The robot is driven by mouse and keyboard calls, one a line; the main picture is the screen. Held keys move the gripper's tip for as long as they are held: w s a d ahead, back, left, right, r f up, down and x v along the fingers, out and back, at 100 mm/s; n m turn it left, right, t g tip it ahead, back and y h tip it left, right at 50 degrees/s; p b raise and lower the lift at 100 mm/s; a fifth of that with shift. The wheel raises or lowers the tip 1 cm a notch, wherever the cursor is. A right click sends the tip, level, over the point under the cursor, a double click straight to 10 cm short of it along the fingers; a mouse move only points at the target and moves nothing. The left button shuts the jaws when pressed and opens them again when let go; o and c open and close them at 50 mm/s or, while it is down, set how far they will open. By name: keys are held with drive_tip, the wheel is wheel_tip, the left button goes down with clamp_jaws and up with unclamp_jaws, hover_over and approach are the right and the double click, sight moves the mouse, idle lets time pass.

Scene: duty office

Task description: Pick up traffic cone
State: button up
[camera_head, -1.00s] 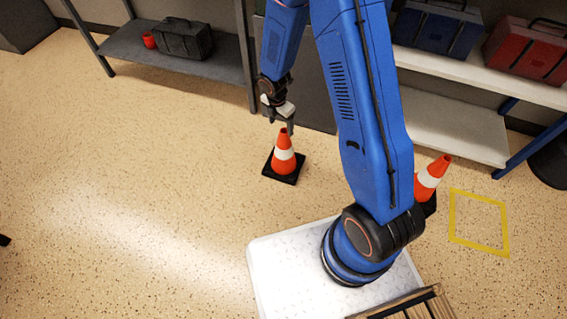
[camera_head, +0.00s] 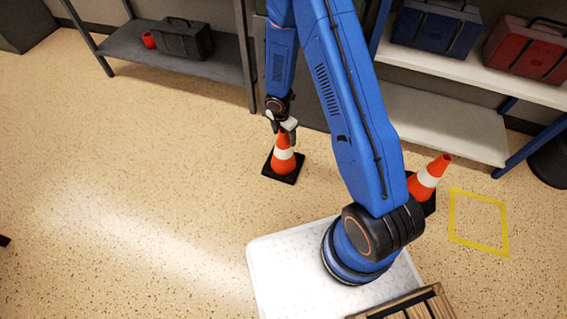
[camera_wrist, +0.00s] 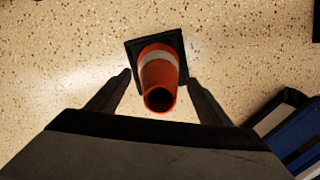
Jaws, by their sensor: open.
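An orange traffic cone (camera_head: 284,158) with a white band stands upright on its square black base on the floor, left of my base. In the wrist view the cone (camera_wrist: 159,78) is seen from above, its open tip pointing toward the camera. My gripper (camera_head: 283,129) is at the cone's tip, pointing down. In the wrist view the fingers of my gripper (camera_wrist: 158,88) are spread wide, one on each side of the cone's top, with gaps on both sides. A second orange cone (camera_head: 427,178) stands to the right, partly hidden behind my arm.
A yellow outlined square (camera_head: 480,191) marks the floor at right. A grey shelf (camera_head: 215,62) with a black toolbox (camera_head: 182,39) and a red cup (camera_head: 149,40) stands at the back left. A white shelf (camera_head: 450,127) holds blue and red toolboxes.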

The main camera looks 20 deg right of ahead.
drive_tip(key=shift+d+f, duration=0.1)
drive_tip(key=shift+f, duration=0.55)
clamp_jaws()
